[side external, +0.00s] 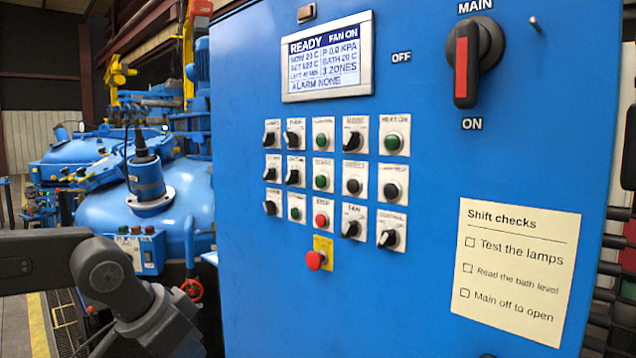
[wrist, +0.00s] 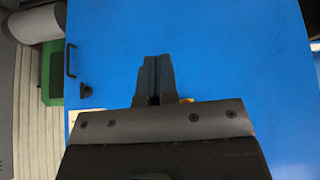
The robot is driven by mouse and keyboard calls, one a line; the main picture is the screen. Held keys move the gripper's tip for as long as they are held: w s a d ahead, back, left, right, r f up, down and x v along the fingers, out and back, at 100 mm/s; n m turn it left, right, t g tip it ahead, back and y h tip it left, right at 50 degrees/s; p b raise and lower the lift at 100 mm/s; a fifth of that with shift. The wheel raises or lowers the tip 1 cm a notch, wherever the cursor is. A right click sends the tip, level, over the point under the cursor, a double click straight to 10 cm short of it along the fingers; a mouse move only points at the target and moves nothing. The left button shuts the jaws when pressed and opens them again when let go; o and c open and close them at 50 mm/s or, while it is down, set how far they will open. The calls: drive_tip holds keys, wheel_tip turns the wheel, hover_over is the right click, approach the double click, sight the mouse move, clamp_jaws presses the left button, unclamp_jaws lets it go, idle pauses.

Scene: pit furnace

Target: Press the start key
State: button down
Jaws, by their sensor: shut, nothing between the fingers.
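The blue control cabinet carries rows of knobs and push buttons in the side view. A green button (side external: 320,182) in the middle row sits directly above the red stop button (side external: 321,219); its small label looks like START but is blurred. Other green buttons sit at the top middle (side external: 320,141), top right (side external: 393,142) and bottom row (side external: 295,213). My gripper (wrist: 157,62) is shut and empty in the wrist view, before a plain blue surface. No start key can be made out there. My gripper's fingertips do not show in the side view.
A display (side external: 328,58) reads READY, FAN ON, ALARM NONE. A red emergency button (side external: 315,260) is below the stop button. The main switch (side external: 466,66) is upper right; a shift-checks note (side external: 515,270) is lower right. A black handle (wrist: 70,60) shows in the wrist view.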

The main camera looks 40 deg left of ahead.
sight(320, 181)
drive_tip(key=w+a+r+n+t+y, duration=0.1)
drive_tip(key=w+a+r+n, duration=0.1)
drive_tip(key=w+r, duration=0.6)
drive_tip(key=w+a+r+n+t+y, duration=0.1)
drive_tip(key=w+r+n, duration=0.3)
drive_tip(key=w+r, duration=0.5)
wheel_tip(320, 181, up, 3)
drive_tip(key=shift+w+a+f+n+t+y, duration=0.25)
drive_tip(key=shift+a+n+t, duration=0.2)
drive_tip(key=shift+a, duration=0.45)
drive_tip(key=shift+w, duration=0.1)
drive_tip(key=w, duration=0.8)
drive_tip(key=shift+w, duration=0.35)
drive_tip(key=shift+w, duration=0.1)
drive_tip(key=shift+w, duration=0.35)
drive_tip(key=shift+w, duration=0.35)
idle(0.8)
drive_tip(key=shift+s, duration=0.8)
